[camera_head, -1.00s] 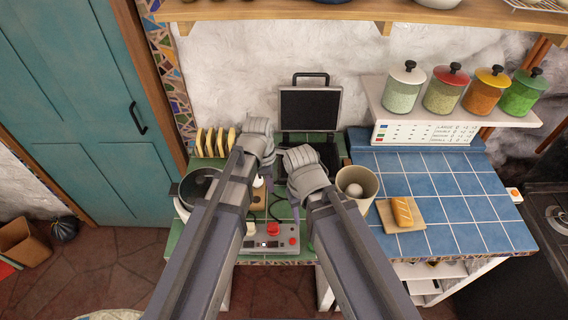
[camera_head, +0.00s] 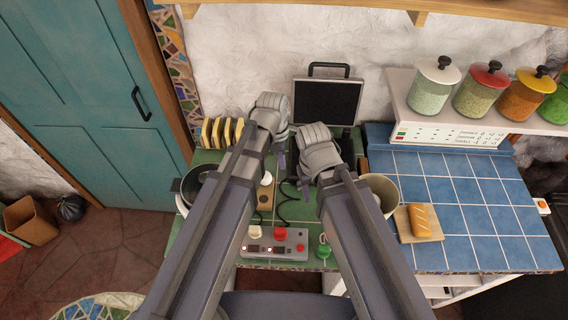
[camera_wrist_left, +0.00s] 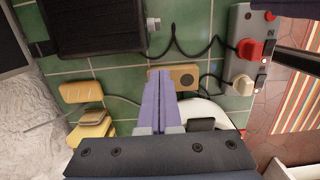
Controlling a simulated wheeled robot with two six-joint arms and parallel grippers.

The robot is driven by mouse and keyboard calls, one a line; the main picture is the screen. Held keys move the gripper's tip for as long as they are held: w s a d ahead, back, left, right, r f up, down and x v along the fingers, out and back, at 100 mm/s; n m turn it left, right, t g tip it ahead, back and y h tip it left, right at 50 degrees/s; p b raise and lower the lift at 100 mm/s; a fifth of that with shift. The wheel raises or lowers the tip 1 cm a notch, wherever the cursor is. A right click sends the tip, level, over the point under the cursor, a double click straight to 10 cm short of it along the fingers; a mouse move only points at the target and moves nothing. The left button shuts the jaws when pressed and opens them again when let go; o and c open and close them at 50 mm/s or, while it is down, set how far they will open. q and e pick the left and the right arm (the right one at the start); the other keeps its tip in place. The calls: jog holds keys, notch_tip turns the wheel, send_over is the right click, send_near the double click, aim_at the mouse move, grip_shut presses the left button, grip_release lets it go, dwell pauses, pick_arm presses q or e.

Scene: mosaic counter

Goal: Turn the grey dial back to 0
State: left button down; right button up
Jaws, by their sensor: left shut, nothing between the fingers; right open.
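A small grey dial (camera_wrist_left: 153,24) sticks out from the side of the black press (camera_wrist_left: 95,25) in the left wrist view. In the head view the press's raised lid (camera_head: 327,102) stands by the wall, and my arms hide the dial. My left gripper (camera_head: 281,160) is shut and empty over the green tiles. Its purple fingers, also in the left wrist view (camera_wrist_left: 160,72), point toward the dial, apart from it in the picture. My right gripper (camera_head: 304,187) is open, lower down by the press; its fingers are mostly hidden behind its wrist.
A power strip (camera_head: 290,248) with a red and a white plug lies at the front. A wooden block (camera_wrist_left: 188,72) with a round disc is close to my left fingers. Bread slices (camera_head: 222,133) stand at left, a pot (camera_head: 382,186) at right. Dark cables cross the tiles.

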pick_arm(q)
jog(key=f+b, duration=0.2)
jog(key=f, duration=0.1)
jog(key=f+b, duration=0.2)
jog(key=b, duration=0.1)
jog(key=f+b, duration=0.3)
jog(key=shift+s+d+f, duration=0.1)
jog(key=shift+d+f, duration=0.25)
pick_arm(e)
send_over(312, 220)
jog(key=f, duration=0.8)
jog(key=shift+w+a+f, duration=0.1)
jog(key=shift+a+f, duration=0.15)
jog(key=shift+f, duration=0.1)
pick_arm(q)
jog(key=d+f+b, duration=0.2)
jog(key=shift+d+f, duration=0.1)
jog(key=shift+d, duration=0.25)
pick_arm(e)
notch_tip(312, 220, down, 2)
jog(key=shift+f, duration=0.15)
pick_arm(q)
jog(key=shift+d+f, duration=0.1)
jog(key=shift+d, duration=0.2)
pick_arm(e)
jog(key=shift+f, duration=0.1)
